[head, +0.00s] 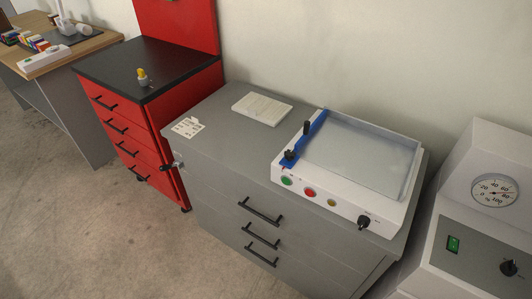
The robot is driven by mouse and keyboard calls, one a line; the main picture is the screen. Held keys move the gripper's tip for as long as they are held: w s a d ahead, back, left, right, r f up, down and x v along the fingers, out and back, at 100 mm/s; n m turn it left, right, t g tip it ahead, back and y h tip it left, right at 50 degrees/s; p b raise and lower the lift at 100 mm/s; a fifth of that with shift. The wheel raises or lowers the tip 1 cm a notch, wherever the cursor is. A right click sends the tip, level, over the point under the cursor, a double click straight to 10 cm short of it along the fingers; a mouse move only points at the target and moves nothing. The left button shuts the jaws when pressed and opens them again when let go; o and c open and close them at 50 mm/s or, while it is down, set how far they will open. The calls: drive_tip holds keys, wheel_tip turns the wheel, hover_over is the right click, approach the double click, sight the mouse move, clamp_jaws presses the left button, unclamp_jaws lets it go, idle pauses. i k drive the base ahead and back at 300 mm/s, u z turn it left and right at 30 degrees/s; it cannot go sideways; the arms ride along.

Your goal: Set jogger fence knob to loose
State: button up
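The jogger (346,170) is a white box with a pale, shallow, walled tray on top, standing on the grey drawer cabinet. A blue fence (318,128) runs along the tray's left side. A black knob (290,155) sits at the front end of the fence, and a black upright handle (306,127) stands farther back along it. I cannot tell from here whether the knob is tight or loose. Another black knob (364,222) is on the jogger's front face at the right. My gripper is not in view.
The jogger's front carries green (286,181), red (309,192) and yellowish (331,202) buttons. A paper stack (262,108) and a printed card (187,127) lie left of it on the grey cabinet (225,160). A gauge machine (480,225) stands close at right. Floor is clear at front left.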

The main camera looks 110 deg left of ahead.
sight(289, 155)
drive_tip(key=u, duration=3.5)
